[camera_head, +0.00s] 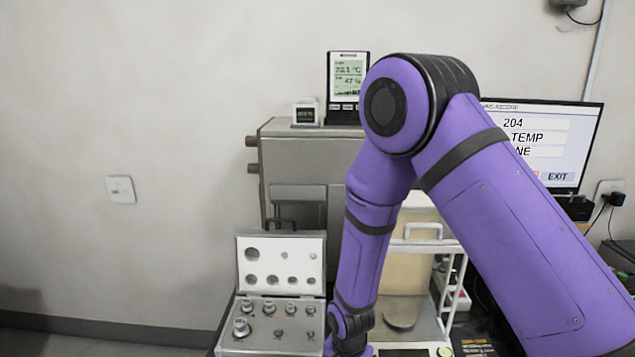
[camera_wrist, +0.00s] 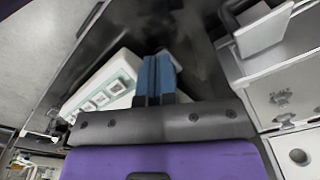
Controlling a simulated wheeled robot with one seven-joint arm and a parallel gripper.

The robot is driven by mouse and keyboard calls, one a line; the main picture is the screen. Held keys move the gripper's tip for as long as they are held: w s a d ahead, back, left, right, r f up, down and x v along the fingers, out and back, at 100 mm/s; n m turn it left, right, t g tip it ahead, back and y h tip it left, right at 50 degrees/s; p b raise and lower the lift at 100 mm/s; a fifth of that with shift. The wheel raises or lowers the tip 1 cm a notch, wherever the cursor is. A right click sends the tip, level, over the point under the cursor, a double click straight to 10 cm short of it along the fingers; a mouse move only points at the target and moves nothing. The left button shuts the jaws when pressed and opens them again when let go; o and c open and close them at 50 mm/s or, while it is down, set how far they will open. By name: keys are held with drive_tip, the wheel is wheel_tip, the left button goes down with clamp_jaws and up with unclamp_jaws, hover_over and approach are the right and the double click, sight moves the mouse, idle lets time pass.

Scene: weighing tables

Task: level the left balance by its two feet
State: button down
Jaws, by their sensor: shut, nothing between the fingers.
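A balance with a glass and white-framed shield (camera_head: 440,262) stands behind my arm, with a round weighing pan (camera_head: 400,314) inside. Much of it is hidden by my arm, and its front is cut off by the picture's lower edge. A small round green-yellow spot (camera_head: 445,352), perhaps its bubble level, shows at that edge. I cannot make out its two feet in either view. My gripper (camera_wrist: 154,80) has blue fingers, shut together and empty, over a dark gap in the wrist view. In the head view the fingertips are out of sight below the picture.
An open weight case (camera_head: 270,320) with several metal weights stands left of my arm. A monitor (camera_head: 540,145) and a thermometer display (camera_head: 347,80) are behind.

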drive_tip(key=shift+s+d+f, duration=0.15)
drive_tip(key=shift+d+f, duration=0.25)
drive_tip(key=shift+f, duration=0.05)
idle(0.4)
drive_tip(key=shift+s+a, duration=0.15)
drive_tip(key=shift+s, duration=0.2)
drive_tip(key=shift+w+a+r, duration=0.1)
drive_tip(key=shift+a+r, duration=0.05)
drive_tip(key=shift+r, duration=1.35)
drive_tip(key=shift+w+a+r, duration=0.1)
drive_tip(key=shift+r, duration=1.35)
drive_tip(key=d+r+n+t, duration=0.1)
drive_tip(key=d+r, duration=0.3)
drive_tip(key=r, duration=0.5)
drive_tip(key=s+d+r+n+y, duration=0.1)
drive_tip(key=d+r, duration=0.3)
drive_tip(key=r, duration=0.4)
drive_tip(key=d+r+n+t, duration=0.1)
drive_tip(key=d+r, duration=0.3)
drive_tip(key=r, duration=0.5)
drive_tip(key=s+d+r+n+t, duration=0.1)
drive_tip(key=s+d+r, duration=0.5)
drive_tip(key=s, duration=0.2)
drive_tip(key=s+d+r+n+t+h, duration=0.1)
drive_tip(key=s+d+r+n+t, duration=0.1)
drive_tip(key=s+d+r, duration=0.4)
drive_tip(key=shift+s+r, duration=0.35)
drive_tip(key=shift+s, duration=0.9)
